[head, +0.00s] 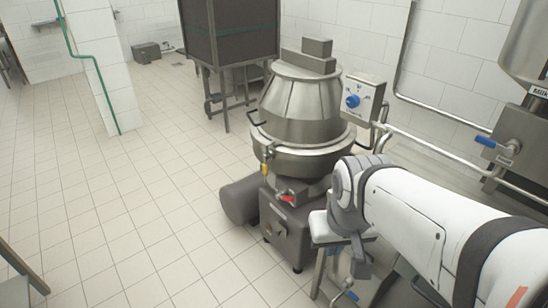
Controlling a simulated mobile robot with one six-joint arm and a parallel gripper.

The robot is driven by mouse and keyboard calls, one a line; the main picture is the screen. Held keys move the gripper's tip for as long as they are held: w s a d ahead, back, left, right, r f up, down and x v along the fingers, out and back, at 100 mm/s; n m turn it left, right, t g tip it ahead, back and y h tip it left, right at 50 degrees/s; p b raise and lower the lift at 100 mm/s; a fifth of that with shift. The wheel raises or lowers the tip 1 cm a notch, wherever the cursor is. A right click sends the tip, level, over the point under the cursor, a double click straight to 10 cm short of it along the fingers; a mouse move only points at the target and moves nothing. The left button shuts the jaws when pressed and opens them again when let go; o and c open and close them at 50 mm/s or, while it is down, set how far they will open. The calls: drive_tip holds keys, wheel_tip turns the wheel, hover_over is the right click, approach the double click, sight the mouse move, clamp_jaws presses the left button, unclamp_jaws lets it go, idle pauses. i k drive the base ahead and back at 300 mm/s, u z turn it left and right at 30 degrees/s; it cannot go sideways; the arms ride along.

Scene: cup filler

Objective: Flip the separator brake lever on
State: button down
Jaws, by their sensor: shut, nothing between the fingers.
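The separator (300,110) is a steel, dome-topped machine on a dark grey base in the middle of the head view. A small red-handled lever (288,198) shows low on its front, just under the bowl. A small yellow handle (265,168) shows on the bowl's lower left side. No label tells which one is the brake lever. My white arm reaches in from the right. My gripper (360,263), small and dark grey, hangs pointing down to the right of the separator's base. It is shut and empty, apart from both handles.
A control box (363,97) with a blue knob stands behind the separator. Steel pipes (450,158) and a blue-handled valve (487,142) run along the right wall. A small steel stand (326,232) is beside my gripper. The tiled floor (130,210) at left is clear.

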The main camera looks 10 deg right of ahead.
sight(279, 196)
drive_tip(key=u, duration=0.3)
drive_tip(key=i, duration=0.95)
drive_tip(key=z, duration=0.35)
